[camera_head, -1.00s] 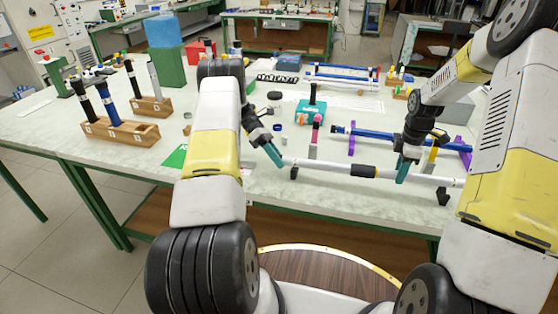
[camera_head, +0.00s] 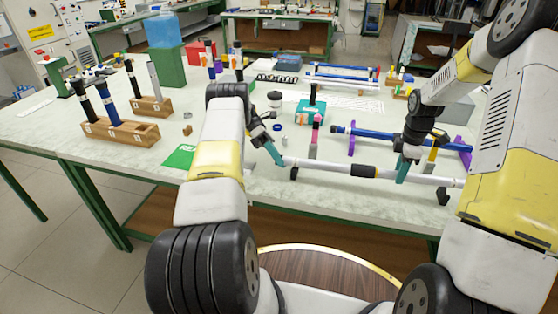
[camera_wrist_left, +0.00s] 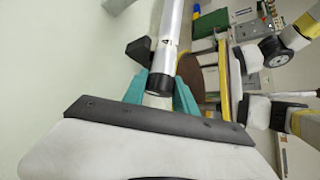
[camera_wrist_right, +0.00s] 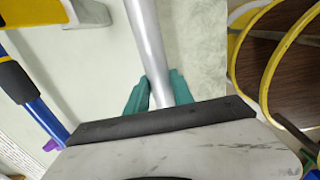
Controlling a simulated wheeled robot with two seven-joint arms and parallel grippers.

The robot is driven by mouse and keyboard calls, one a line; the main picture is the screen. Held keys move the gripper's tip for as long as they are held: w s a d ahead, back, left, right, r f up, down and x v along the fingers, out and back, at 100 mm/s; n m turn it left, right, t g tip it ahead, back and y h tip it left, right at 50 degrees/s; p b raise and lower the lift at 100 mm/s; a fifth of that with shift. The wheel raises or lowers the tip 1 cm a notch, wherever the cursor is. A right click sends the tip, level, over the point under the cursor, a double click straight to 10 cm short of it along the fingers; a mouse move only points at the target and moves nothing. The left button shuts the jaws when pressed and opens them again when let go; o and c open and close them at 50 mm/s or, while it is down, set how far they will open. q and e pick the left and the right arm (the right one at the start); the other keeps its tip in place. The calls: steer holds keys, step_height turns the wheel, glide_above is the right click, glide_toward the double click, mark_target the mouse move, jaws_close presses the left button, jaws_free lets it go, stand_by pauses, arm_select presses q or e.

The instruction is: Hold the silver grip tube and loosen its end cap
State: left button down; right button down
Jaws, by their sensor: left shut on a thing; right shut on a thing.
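The silver grip tube (camera_head: 325,165) lies level along the front of the table, with a black band near its middle. It rests on black supports. My left gripper (camera_head: 277,154) is shut on its left end. The left wrist view shows the end cap (camera_wrist_left: 157,101) between the teal fingers (camera_wrist_left: 159,92), with a black ring (camera_wrist_left: 160,83) just beyond it. Whether the cap has turned cannot be told. My right gripper (camera_head: 402,170) is shut on the tube right of the band. The right wrist view also shows the tube (camera_wrist_right: 148,45) between the teal fingers.
Behind the tube lie a blue rod (camera_head: 380,136) on purple stands and a teal box (camera_head: 311,112). A pink-topped post (camera_head: 314,140) stands close behind the tube. Wooden racks (camera_head: 120,130) with upright rods stand at the left. A green sheet (camera_head: 180,156) lies left of my left arm.

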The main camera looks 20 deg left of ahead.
arm_select(q)
steer(key=c, duration=1)
jaws_free()
arm_select(e)
steer(key=shift+a, duration=0.1)
arm_select(q)
steer(key=shift+o, duration=0.2)
